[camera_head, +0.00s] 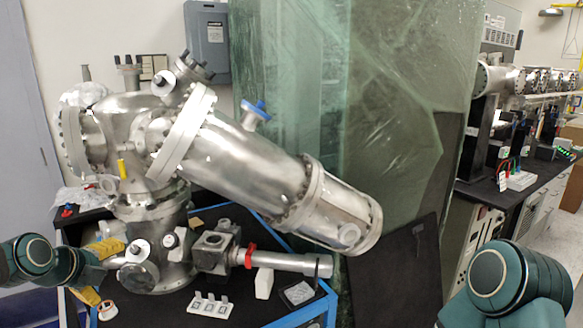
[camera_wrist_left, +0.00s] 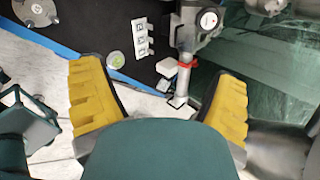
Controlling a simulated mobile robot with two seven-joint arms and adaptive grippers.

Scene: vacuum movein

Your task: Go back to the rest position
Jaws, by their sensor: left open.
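My left gripper (camera_head: 104,272) comes in from the left at the lower left of the head view, in front of the black table. Its two yellow fingers stand apart in the left wrist view (camera_wrist_left: 160,78), with nothing held between them. A large steel vacuum chamber (camera_head: 235,160) stands on the table beyond it. A link of my right arm shows at the lower right of the head view; the right gripper is out of the picture.
The black table (camera_head: 240,312) has a blue edge. A white holder (camera_head: 210,305), a white block (camera_head: 264,283) and a tube with a red clamp (camera_head: 290,262) are near its front. A green wrapped panel (camera_head: 400,100) stands behind. Floor shows beyond the table edge in the wrist view.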

